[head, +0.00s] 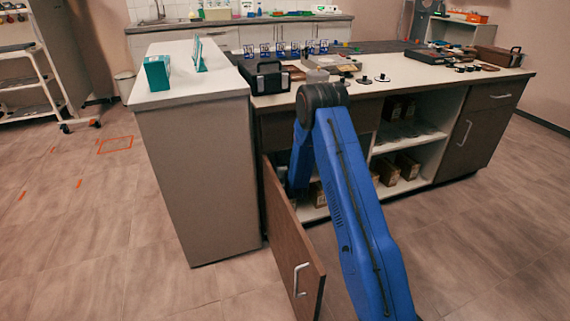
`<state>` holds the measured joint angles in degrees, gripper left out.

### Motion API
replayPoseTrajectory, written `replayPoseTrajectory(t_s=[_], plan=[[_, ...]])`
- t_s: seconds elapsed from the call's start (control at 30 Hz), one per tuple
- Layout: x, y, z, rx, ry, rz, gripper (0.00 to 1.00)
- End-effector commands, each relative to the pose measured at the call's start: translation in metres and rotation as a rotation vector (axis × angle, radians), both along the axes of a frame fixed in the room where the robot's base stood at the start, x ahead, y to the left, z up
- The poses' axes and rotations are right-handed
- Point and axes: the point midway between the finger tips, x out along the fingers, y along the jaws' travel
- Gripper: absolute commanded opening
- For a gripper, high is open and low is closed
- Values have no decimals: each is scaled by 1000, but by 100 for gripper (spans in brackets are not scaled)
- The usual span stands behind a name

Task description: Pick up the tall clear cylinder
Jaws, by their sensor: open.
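I cannot make out a tall clear cylinder in the head view. My blue arm rises from the bottom of the picture to a dark joint and bends down in front of the island bench (190,92). Its far part goes down behind the open cabinet door (291,240), towards the cabinet. My gripper is hidden there, and so is most of that cabinet's inside.
The bench top holds a green box (157,73), a black case (264,77), blue racks and small dark parts. Open shelves (412,135) hold brown boxes (407,166). A back counter (240,22) carries small bottles.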

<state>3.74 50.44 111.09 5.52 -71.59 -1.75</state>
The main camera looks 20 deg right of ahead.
Motion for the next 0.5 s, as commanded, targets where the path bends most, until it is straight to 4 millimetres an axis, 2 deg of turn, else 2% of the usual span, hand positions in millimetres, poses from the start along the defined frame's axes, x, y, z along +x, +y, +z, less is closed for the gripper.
replayPoseTrajectory(t_s=[0.1,0.33,0.5], plan=[[7,-1,0,0,-1,0,68],[8,-1,0,0,0,0,68],[8,-1,0,0,0,0,27]])
